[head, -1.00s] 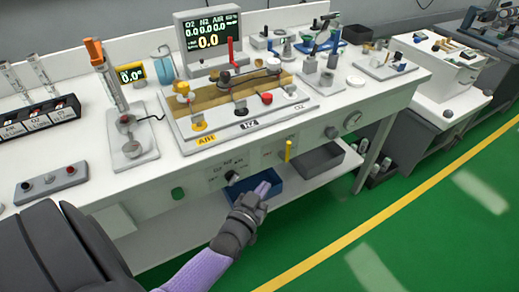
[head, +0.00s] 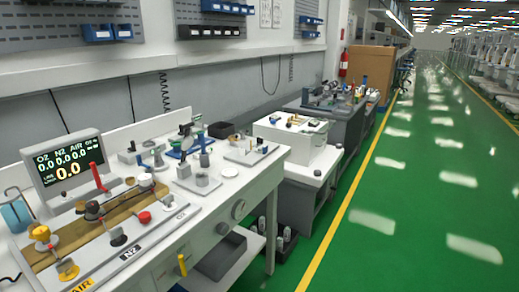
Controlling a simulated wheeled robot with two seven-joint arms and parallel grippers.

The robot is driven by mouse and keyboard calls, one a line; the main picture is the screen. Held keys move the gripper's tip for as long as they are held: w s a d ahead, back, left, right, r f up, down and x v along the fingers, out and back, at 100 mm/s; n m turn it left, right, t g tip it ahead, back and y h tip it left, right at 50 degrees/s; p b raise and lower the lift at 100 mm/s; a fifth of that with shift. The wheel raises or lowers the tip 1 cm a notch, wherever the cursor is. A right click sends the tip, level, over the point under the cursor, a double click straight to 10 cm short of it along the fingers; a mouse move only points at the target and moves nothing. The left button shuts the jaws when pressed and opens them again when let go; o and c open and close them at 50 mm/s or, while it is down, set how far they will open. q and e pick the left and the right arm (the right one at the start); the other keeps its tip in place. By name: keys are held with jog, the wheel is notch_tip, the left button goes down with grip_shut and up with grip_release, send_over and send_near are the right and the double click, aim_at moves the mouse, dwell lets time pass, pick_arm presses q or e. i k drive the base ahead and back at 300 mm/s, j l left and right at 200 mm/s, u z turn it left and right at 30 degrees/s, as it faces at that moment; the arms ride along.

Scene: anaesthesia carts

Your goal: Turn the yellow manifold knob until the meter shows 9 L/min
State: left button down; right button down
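The manifold (head: 150,243) is a pale plate with a wooden strip, at the lower left of the head view. A yellow knob (head: 41,233) sits at its left end. Another yellow piece (head: 68,270) is nearer the front, by the yellow AIR label. Black and red knobs stand further right, by the N2 and O2 labels. The meter screen (head: 65,160) behind it reads 0.0 in large yellow digits, with 0.0 in the smaller O2, N2 and AIR fields. Neither of my grippers is in view.
A yellow upright handle (head: 182,264) is on the bench front. Small fixtures (head: 200,170) stand on the bench behind the manifold. A white cart (head: 295,140) and a grey bench lie further right. The green floor (head: 400,220) right of the yellow line is clear.

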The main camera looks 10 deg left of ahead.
aim_at(43, 232)
jog(key=u, duration=1.4)
